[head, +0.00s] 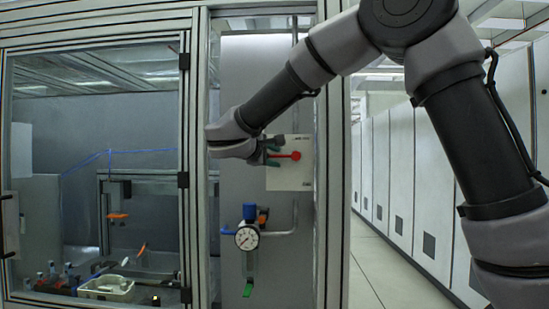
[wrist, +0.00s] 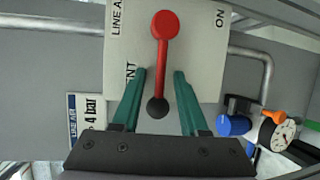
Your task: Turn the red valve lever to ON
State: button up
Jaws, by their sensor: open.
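The red valve lever (wrist: 161,65) is mounted on a white plate (wrist: 205,60) by a dark round pivot. It ends in a round red knob, which points right in the head view (head: 296,155) and up in the wrist view. The plate reads ON at its upper right in the wrist view; partly hidden lettering ending in "NT" is left of the lever. The lever points at neither word. My gripper (wrist: 160,72) is open, its teal fingers on either side of the lever with visible gaps. In the head view my gripper (head: 276,149) is at the plate's left part.
A pressure gauge (head: 248,238) with a blue fitting (head: 249,212) and a green handle (head: 248,288) sits below the plate. Pipes run along the grey panel. A framed glass enclosure (head: 95,180) stands left; an aisle with white cabinets (head: 430,175) opens right.

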jog(key=shift+w, duration=0.1)
grip_shut()
dwell(1.4)
